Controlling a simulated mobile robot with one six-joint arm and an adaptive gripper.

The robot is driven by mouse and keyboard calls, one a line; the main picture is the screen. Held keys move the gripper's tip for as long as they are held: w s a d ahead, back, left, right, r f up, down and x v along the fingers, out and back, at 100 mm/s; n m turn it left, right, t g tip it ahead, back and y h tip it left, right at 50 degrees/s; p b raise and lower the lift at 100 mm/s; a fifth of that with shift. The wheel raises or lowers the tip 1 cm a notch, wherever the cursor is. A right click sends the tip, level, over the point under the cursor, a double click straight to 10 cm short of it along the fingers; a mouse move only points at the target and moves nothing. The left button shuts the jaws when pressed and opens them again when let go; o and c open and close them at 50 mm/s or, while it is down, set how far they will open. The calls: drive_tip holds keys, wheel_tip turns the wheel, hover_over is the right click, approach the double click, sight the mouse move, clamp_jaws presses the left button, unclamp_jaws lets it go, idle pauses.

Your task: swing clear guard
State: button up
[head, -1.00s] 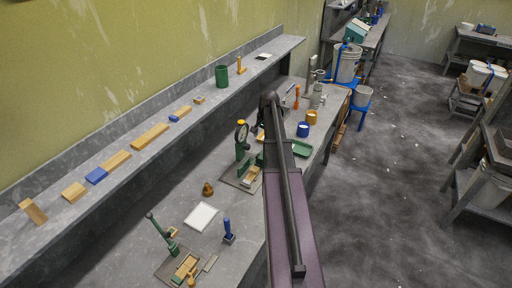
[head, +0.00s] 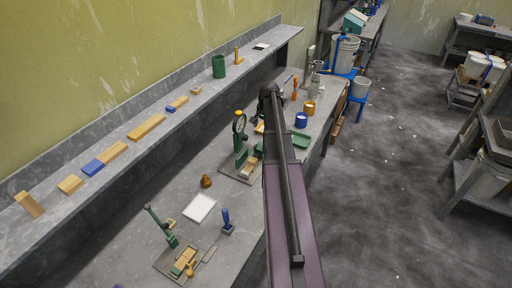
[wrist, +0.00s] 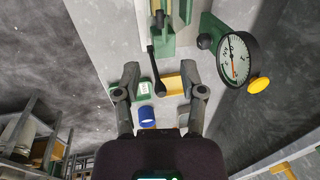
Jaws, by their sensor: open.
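A green press with a round white dial gauge stands on the bench in the head view (head: 239,124). The dial gauge (wrist: 236,60), with a yellow knob, is large at the right of the wrist view. My gripper (wrist: 160,76) is open with nothing held. Its fingers are either side of a black lever (wrist: 156,72) with a rounded end, in the picture; whether they touch it I cannot tell. In the head view my arm hides the gripper and part of the press. I cannot make out a clear guard in either view.
A blue cup (head: 301,120), an orange cup (head: 309,107) and a green tray (head: 300,141) lie beyond my arm. A second green lever tool (head: 163,228) and a white plate (head: 199,208) are nearer. A shelf (head: 120,170) with wooden blocks runs along the wall.

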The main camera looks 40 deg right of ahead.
sight(256, 146)
drive_tip(key=shift+w+a+f+b, duration=0.15)
drive_tip(key=shift+w+f+b, duration=0.2)
drive_tip(key=shift+f+b, duration=1.55)
drive_tip(key=shift+w+a+f+b, duration=0.15)
drive_tip(key=shift+w+f+b, duration=0.2)
drive_tip(key=shift+f+b, duration=1.6)
drive_tip(key=shift+w+a+f+b, duration=0.15)
drive_tip(key=shift+w+f+b, duration=0.2)
drive_tip(key=shift+f+b, duration=1.55)
drive_tip(key=shift+f, duration=0.2)
clamp_jaws()
